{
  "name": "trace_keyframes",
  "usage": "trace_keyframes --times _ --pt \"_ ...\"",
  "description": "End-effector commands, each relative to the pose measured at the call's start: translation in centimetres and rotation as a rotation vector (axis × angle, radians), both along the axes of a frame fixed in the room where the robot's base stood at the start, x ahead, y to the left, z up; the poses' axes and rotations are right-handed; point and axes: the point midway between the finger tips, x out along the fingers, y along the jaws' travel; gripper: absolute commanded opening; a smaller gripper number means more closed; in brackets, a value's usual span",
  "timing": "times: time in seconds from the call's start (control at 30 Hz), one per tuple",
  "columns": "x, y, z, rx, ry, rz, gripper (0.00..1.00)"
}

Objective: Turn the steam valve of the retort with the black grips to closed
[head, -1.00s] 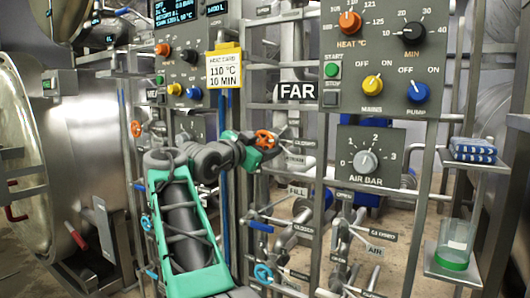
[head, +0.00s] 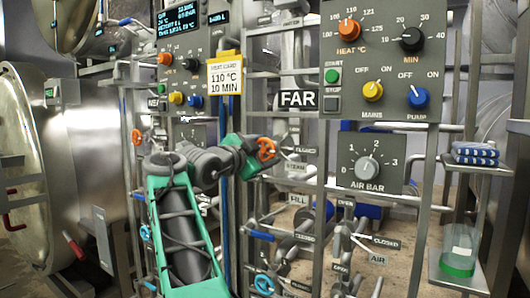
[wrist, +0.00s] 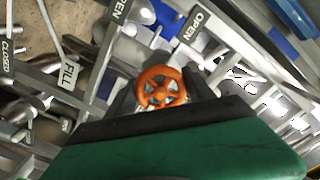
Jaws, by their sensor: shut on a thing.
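The orange steam valve handwheel (head: 267,149) is on the pipework below the FAR sign, beside the STEAM (head: 294,168) and CLOSED labels. My gripper (head: 257,152) reaches it from the left and is shut on it. In the wrist view the orange wheel (wrist: 161,88) sits between the dark fingers of my gripper (wrist: 160,97), spokes facing the camera. A second orange wheel (head: 137,137) is on the pipework further left. The retort (head: 25,160) at the left shows red grips (head: 75,244). No black grips can be made out.
A blue pipe (head: 228,150) runs upright beside my arm. Below are FILL (head: 299,199) and AIR (head: 378,258) valves and a blue handwheel (head: 264,284). A control panel (head: 382,60) is above right.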

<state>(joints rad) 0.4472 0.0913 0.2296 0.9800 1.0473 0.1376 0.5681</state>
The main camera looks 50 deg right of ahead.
Motion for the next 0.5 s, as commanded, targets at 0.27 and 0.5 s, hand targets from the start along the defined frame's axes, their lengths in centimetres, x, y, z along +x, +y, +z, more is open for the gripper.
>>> trace_keyframes --times 0.27,0.5 --pt "0.01 -0.02 -0.12 0.002 0.001 -0.001 0.78" --pt "-0.02 -0.02 -0.04 0.001 0.0 -0.001 0.83"
